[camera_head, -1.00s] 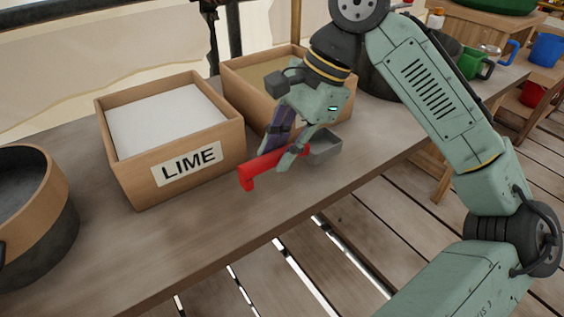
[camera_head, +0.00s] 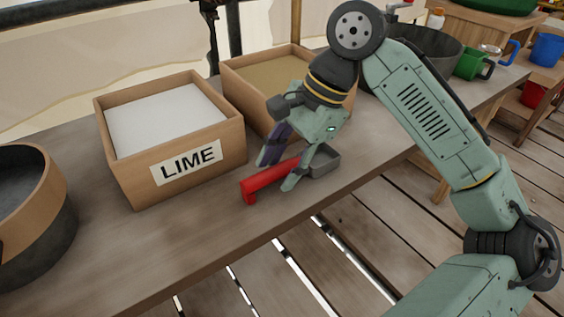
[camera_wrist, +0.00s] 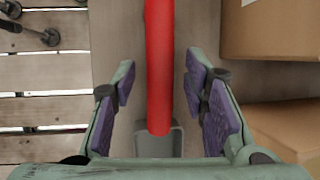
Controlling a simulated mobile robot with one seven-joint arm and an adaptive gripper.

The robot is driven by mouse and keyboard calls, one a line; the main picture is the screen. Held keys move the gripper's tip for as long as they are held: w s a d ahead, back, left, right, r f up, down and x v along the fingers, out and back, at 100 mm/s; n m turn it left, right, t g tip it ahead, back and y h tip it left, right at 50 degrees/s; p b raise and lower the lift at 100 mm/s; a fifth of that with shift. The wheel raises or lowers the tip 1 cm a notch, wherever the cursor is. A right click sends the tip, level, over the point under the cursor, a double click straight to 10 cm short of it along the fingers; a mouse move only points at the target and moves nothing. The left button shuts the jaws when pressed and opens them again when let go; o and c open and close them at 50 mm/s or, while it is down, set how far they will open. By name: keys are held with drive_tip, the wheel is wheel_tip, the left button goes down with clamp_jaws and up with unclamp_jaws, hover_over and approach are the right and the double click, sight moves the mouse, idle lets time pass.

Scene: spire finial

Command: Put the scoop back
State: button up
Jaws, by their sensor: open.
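The scoop has a red handle (camera_head: 268,179) and a grey metal pan (camera_head: 324,162). It lies on the wooden bench in front of the boxes, with its handle end pointing left. My gripper (camera_head: 277,174) is open, with one finger on each side of the handle. In the wrist view the red handle (camera_wrist: 159,70) runs between the two purple-padded fingers of my gripper (camera_wrist: 162,98), with a gap on both sides. The grey pan (camera_wrist: 158,140) shows partly at the bottom there, cut off by my gripper's body.
A wooden box labelled LIME (camera_head: 187,167) holds white powder. A second box (camera_head: 236,82) with tan material stands behind my gripper. A dark pot (camera_head: 40,215) is at the left. A green mug (camera_head: 470,64) is at the far right. The bench's front edge is close to the scoop.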

drive_tip(key=shift+r, duration=0.35)
drive_tip(key=s+p+v, duration=0.1)
drive_tip(key=p+v, duration=0.1)
drive_tip(key=v, duration=0.9)
drive_tip(key=shift+w+d+r, duration=0.25)
drive_tip(key=shift+w+r, duration=0.05)
drive_tip(key=shift+w, duration=0.2)
